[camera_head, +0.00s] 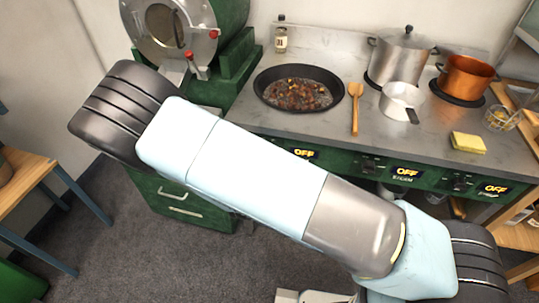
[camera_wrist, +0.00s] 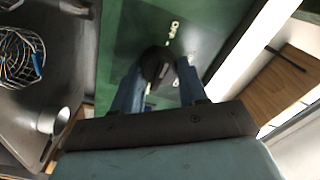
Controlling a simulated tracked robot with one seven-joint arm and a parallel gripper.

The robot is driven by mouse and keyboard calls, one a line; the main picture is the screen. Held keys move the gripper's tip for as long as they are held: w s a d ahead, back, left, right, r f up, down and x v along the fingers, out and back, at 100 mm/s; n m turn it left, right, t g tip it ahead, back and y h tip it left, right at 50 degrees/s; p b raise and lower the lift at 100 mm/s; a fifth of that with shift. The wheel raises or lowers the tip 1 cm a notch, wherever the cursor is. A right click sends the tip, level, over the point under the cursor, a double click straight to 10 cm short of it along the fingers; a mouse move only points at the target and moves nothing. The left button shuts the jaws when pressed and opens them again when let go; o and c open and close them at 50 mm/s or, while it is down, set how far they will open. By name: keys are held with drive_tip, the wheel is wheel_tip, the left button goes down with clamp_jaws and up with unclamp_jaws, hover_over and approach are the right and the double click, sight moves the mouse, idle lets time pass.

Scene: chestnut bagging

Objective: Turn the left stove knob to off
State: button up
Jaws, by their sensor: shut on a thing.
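The stove (camera_head: 335,50) has a green front with several small displays. The leftmost display (camera_head: 303,153) reads OFF, as do the middle display (camera_head: 407,172) and the right display (camera_head: 493,188). The left knob is hidden behind my arm in the head view. In the wrist view, a dark round knob (camera_wrist: 154,62) stands out from a green panel (camera_wrist: 205,30) with small white marks. My gripper (camera_wrist: 160,75) is shut on this knob, one blue finger on each side. My gripper is hidden in the head view.
A black pan (camera_head: 297,105) of chestnuts, wooden spoon (camera_head: 355,108), steel pot (camera_head: 400,55), white saucepan (camera_head: 398,98), copper pot (camera_head: 466,75) and yellow sponge (camera_head: 468,143) stand on the stove top. The wrist view shows a wire basket (camera_wrist: 20,55) at left.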

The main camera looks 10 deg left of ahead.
drive_tip(key=shift+a+f, duration=0.1)
drive_tip(key=shift+f, duration=0.05)
drive_tip(key=o, duration=1.1)
drive_tip(key=shift+c, duration=0.2)
drive_tip(key=s, duration=1.3)
drive_tip(key=shift+s+a, duration=0.4)
drive_tip(key=shift+a, duration=0.05)
